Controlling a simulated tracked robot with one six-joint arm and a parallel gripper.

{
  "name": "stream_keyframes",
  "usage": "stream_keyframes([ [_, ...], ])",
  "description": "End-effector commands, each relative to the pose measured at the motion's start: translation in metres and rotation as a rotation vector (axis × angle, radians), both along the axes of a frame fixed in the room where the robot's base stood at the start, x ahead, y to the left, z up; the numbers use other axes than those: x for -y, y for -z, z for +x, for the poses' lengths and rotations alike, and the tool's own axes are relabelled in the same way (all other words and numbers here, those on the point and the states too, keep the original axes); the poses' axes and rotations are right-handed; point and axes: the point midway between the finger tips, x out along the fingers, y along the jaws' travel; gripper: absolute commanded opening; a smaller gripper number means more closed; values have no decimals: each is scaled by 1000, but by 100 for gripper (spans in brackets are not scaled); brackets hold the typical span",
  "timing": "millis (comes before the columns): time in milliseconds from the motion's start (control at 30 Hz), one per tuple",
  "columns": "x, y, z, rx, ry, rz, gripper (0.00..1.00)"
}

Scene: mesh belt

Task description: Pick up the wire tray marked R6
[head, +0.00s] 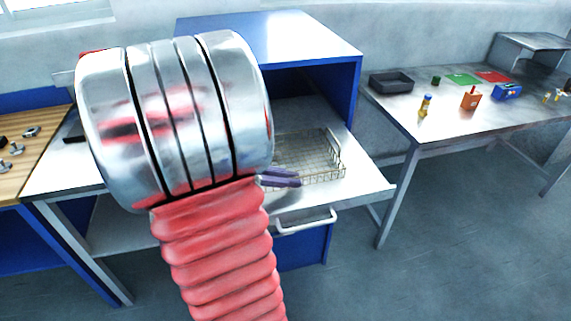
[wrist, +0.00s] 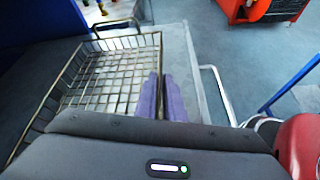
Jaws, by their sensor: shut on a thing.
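The wire tray (head: 318,160) is a shallow wire-mesh basket with a raised handle at its end. It sits on the pale work surface inside the blue-framed unit, its left part hidden by my arm in the head view. The wrist view shows most of the tray (wrist: 112,80). No R6 marking is legible. My gripper (head: 298,180) has two purple fingers at the tray's near side. In the wrist view, my gripper (wrist: 162,82) is closed on the tray's right side wall. I cannot tell any gap between tray and surface.
A blue cabinet (head: 345,85) roofs over the tray from behind. A white bar handle (head: 308,221) juts out below the front edge. A grey table (head: 400,105) at right holds a dark bin (head: 391,82) and small coloured items. A wooden bench (head: 30,160) stands at left.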

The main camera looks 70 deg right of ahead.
Motion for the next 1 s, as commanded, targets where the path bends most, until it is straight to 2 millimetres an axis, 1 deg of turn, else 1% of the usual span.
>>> stream_keyframes([
  [533,0,0,0,0,0,0,0],
  [667,0,-2,0,1,0,-1,0],
  [767,0,-9,0,1,0,-2,0],
  [867,1,-21,1,4,-1,-5,0],
  [1000,0,-44,0,5,2,-6,0],
])
